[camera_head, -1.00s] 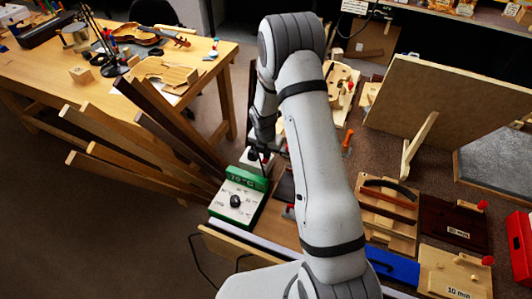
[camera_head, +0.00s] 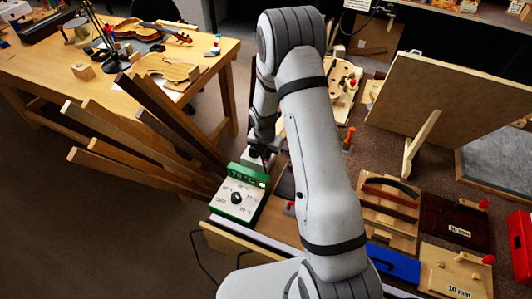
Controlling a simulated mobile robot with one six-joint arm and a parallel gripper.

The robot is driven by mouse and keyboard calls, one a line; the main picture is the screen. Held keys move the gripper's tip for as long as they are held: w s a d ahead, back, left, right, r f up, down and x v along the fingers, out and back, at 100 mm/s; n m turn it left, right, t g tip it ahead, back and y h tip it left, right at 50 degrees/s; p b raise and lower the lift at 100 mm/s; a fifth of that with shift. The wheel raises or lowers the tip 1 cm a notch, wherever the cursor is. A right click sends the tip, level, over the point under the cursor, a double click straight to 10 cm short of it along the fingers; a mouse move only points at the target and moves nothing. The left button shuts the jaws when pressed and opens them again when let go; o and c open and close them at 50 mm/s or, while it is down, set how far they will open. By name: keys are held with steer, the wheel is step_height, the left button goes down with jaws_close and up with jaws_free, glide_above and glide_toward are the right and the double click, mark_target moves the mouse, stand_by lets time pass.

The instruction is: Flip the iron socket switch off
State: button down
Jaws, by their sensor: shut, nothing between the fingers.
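A green control box (camera_head: 232,214) with a white dial face, a black knob and a "70 °C" display stands at the bench edge, left of my arm. A small bright spot shows at the right of its display. Just behind it is a pale block (camera_head: 252,159), mostly covered by my gripper; I cannot tell whether it is the iron socket, and no switch lever can be made out. My gripper (camera_head: 264,158) points down right at this block, shut and empty. Whether it touches the block is unclear.
Several long wooden strips (camera_head: 140,140) fan out left of the green box, close to my gripper. A leaning board (camera_head: 450,115) stands at the right. Wooden jigs (camera_head: 388,212) and a blue item (camera_head: 392,264) lie right of my arm.

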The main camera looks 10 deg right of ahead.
steer(key=r+p, duration=0.4)
steer(key=r, duration=0.1)
steer(key=shift+s+a, duration=0.15)
steer(key=shift+a, duration=0.05)
steer(key=shift+r+b, duration=0.4)
steer(key=shift+b, duration=0.35)
step_height(320, 180, up, 8)
steer(key=s+b, duration=0.1)
steer(key=shift+a, duration=0.3)
steer(key=b, duration=0.3)
steer(key=w+b, duration=0.1)
steer(key=b, duration=0.2)
steer(key=shift+w+d+r, duration=0.2)
steer(key=shift+d, duration=0.15)
